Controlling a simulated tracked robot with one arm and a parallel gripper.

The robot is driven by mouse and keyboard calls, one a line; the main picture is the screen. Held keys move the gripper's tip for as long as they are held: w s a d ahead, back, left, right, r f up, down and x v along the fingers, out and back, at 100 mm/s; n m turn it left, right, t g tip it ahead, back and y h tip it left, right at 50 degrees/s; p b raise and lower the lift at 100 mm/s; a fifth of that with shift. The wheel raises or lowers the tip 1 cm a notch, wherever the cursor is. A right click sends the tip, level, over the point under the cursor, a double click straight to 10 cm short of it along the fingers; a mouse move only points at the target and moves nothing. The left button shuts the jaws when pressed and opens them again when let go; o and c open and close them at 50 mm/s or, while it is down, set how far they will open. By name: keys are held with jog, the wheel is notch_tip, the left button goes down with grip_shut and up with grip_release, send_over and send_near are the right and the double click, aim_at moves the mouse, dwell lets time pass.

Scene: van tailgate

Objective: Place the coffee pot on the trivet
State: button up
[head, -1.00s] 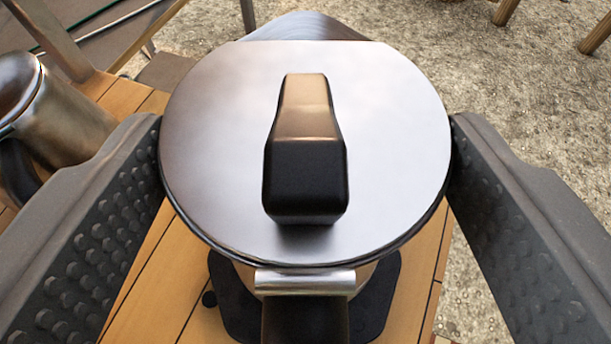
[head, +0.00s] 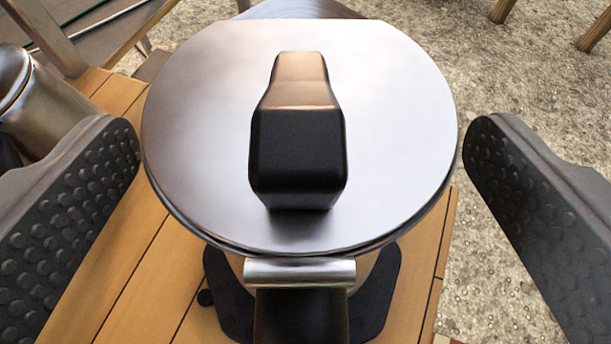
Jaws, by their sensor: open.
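The coffee pot (head: 385,120) is a steel pot with a round lid, a black lid knob and a spout at the far side. Its dark handle (head: 300,315) points toward me at the bottom of the view. The pot stands upright over a dark flat trivet (head: 232,300), whose edges show around its base; the contact itself is hidden. My gripper (head: 305,165) is open, one finger on each side of the pot, with a gap between each finger and the lid.
The pot stands over a wooden slatted table (head: 130,275), whose right edge is close to the pot. A second metal vessel (head: 50,105) stands at the left, beyond my left finger. Gravel ground (head: 500,85) lies to the right, with wooden legs (head: 505,10) at the top.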

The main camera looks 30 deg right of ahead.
jog(key=v, duration=1.2)
jog(key=shift+r+p, duration=0.35)
jog(key=shift+r, duration=0.05)
jog(key=w+a+r+n+t+y, duration=0.1)
jog(key=a+r+n+y, duration=0.1)
jog(key=a+r, duration=0.55)
jog(key=w+a+r+n+t+y, duration=0.1)
jog(key=a+r+y, duration=0.25)
jog(key=r, duration=0.65)
jog(key=s+r+n, duration=0.1)
jog(key=s+r, duration=0.3)
jog(key=r, duration=0.3)
jog(key=s+a+r+n+t, duration=0.1)
jog(key=s+r, duration=0.3)
jog(key=r, duration=0.4)
jog(key=s+a+r+y, duration=0.1)
jog(key=s+r, duration=0.3)
jog(key=r, duration=0.4)
jog(key=shift+s+a+n+t, duration=0.2)
jog(key=shift+a+n+t, duration=0.05)
jog(key=shift+n+t, duration=0.15)
